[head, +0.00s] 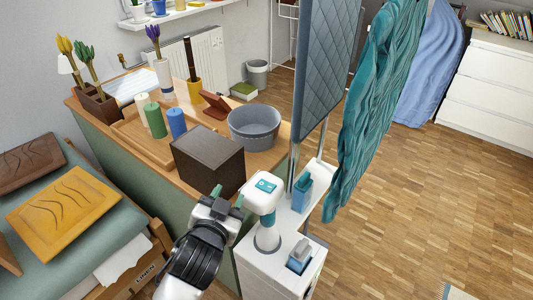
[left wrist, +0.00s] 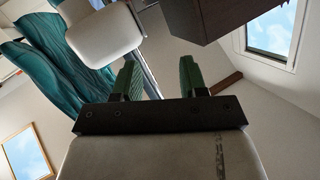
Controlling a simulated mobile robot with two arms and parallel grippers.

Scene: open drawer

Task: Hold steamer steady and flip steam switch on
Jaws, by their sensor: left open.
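The steamer (head: 264,190) is white with a teal panel on top of its head and a teal band on its neck. It stands upright on a white unit (head: 262,272). My left gripper (head: 227,196) is open and empty, just left of the steamer head and apart from it. Its green fingers also show in the left wrist view (left wrist: 160,80), with a white rounded body, seemingly the steamer head (left wrist: 103,36), beyond and to their left. I cannot make out which part is the steam switch. My right gripper is not in view.
A dark brown box (head: 208,160) stands on the counter close behind my left gripper. A quilted grey board (head: 322,75) and a hanging teal cloth (head: 375,100) rise behind the steamer. Blue-teal blocks (head: 302,195) sit on the white unit.

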